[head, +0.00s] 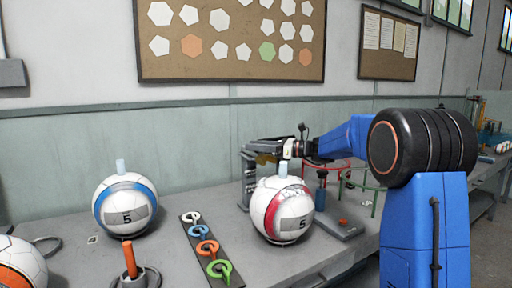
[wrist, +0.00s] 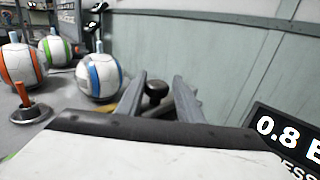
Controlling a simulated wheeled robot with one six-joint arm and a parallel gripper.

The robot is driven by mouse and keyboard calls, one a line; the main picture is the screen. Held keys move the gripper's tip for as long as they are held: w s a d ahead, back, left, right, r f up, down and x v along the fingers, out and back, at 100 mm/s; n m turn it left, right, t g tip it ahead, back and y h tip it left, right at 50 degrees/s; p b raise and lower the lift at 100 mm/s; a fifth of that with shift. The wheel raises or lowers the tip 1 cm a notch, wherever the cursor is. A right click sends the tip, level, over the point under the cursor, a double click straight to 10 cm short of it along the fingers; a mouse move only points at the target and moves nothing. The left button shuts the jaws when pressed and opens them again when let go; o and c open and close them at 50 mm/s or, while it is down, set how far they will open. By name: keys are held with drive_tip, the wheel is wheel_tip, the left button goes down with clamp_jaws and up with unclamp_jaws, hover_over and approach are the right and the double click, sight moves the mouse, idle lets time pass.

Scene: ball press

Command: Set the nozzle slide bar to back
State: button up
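The press (head: 248,178) is a dark grey frame at the wall, partly hidden behind the red-banded ball and my wrist. My gripper (head: 262,147) reaches left into its upper part. In the wrist view my gripper (wrist: 158,97) has its two grey fingers apart. A round black knob (wrist: 154,90) shows between them, and I cannot tell whether they touch it. I take this knob to be part of the nozzle slide bar; the bar itself is hidden, and its setting cannot be read.
The red-banded ball (head: 290,208) stands close below my gripper. A blue-banded ball (head: 126,205) stands left, with an orange-handled pump (head: 129,260) in front. A strip of coloured rings (head: 208,248) lies between the balls. A pressure display (wrist: 290,140) is at the wrist view's right.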

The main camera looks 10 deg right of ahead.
drive_tip(key=v, duration=1.7)
drive_tip(key=shift+d, duration=0.2)
drive_tip(key=shift+s, duration=0.1)
